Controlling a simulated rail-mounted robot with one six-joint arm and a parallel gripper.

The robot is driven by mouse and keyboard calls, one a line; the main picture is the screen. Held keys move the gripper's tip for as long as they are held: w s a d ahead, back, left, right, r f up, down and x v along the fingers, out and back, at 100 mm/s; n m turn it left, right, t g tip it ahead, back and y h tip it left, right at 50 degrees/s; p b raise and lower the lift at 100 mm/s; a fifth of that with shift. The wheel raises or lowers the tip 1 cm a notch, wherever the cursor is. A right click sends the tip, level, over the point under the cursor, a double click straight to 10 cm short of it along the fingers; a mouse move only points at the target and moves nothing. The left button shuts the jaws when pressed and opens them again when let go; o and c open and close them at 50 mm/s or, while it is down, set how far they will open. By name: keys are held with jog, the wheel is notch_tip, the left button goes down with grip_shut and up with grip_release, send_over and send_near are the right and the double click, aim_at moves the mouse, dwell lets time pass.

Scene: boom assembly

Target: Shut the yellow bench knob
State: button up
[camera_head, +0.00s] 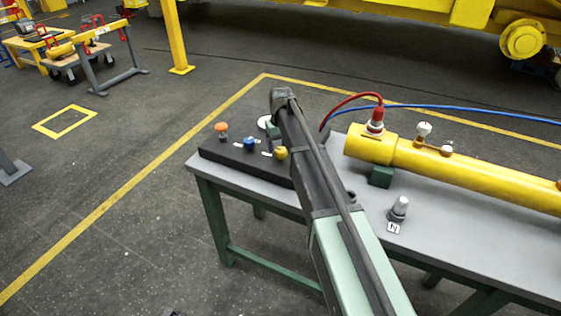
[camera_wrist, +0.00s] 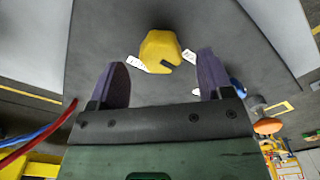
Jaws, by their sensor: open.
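The yellow bench knob (camera_head: 281,153) sits on a black panel (camera_head: 232,158) at the left end of the bench. In the wrist view the yellow knob (camera_wrist: 160,50) is a faceted yellow piece with a dark slot mark, between two white labels. My gripper (camera_wrist: 158,75) is open and empty there, one dark finger on each side, with the knob just beyond the fingertips and between their lines. I see no contact. In the head view my arm hides the gripper's fingers and part of the panel.
A blue knob (camera_head: 249,144) and an orange knob (camera_head: 221,128) stand on the same panel, left of the yellow one. A yellow cylinder (camera_head: 460,172) with red and blue hoses lies along the grey bench top (camera_head: 480,245). A small grey fitting (camera_head: 399,207) stands in front of it.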

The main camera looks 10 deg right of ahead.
notch_tip(320, 180, down, 3)
jog(key=shift+r+b, duration=0.1)
jog(key=shift+b, duration=0.5)
jog(key=shift+r, duration=0.15)
jog(key=shift+c, duration=0.3)
jog(key=c, duration=0.9)
jog(key=shift+o, duration=0.2)
